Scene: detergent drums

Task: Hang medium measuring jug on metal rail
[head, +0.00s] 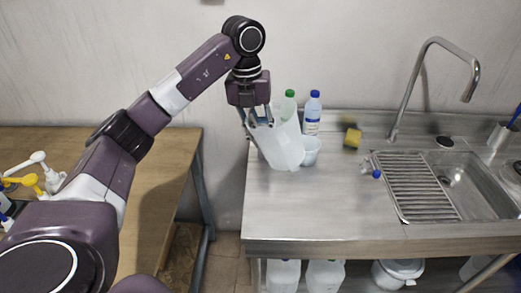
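A translucent white measuring jug (281,147) hangs tilted from my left gripper (258,122), over the left end of the steel counter. My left gripper points down with its fingers at the jug's upper left side and looks shut on it; the exact contact is hard to see. A smaller white jug or cup (311,152) stands just right of and behind the held jug, which overlaps it in view. I cannot make out a metal rail in this view. My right gripper is not in view.
Bottles with a green cap (290,95) and a blue cap (313,112) stand behind the jugs. A yellow sponge (352,138), a blue-capped clear item (371,171), a drying rack (418,186) and a tall tap (408,88) are to the right. The counter's front (315,212) is clear.

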